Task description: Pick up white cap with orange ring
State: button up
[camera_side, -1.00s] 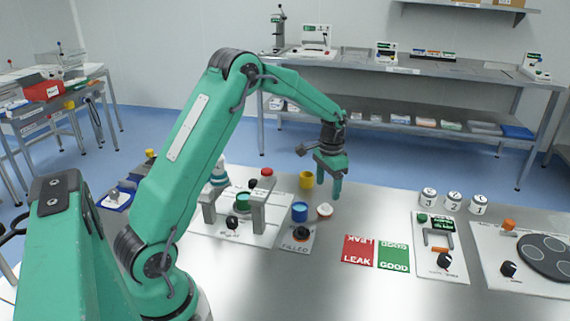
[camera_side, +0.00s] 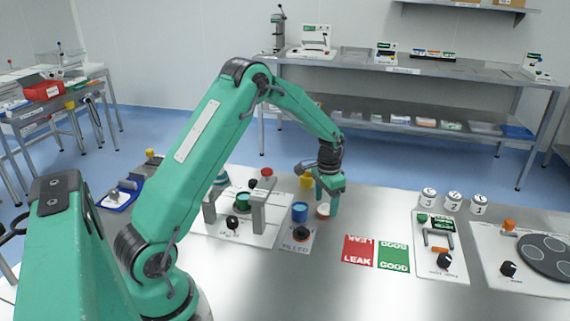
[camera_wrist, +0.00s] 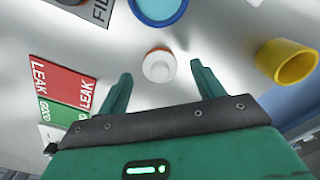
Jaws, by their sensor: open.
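The white cap with the orange ring (camera_wrist: 158,66) lies on the steel table, between and just beyond my fingertips in the wrist view. In the side view the cap (camera_side: 323,211) shows below my gripper, partly covered by a finger. My gripper (camera_side: 326,211) points down over it, with its two green fingers apart. In the wrist view my gripper (camera_wrist: 160,68) is open, one finger on each side of the cap, with nothing held.
A blue cup (camera_side: 300,212) stands close left of the cap, and a yellow cup (camera_side: 306,181) behind it. The FILLED plate (camera_side: 294,245) with a black knob is nearer the camera. Red LEAK (camera_side: 358,251) and green GOOD (camera_side: 393,255) mats lie to the right.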

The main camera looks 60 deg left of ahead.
jog(key=shift+f, duration=1.05)
jog(key=shift+c, duration=0.2)
jog(key=c, duration=1)
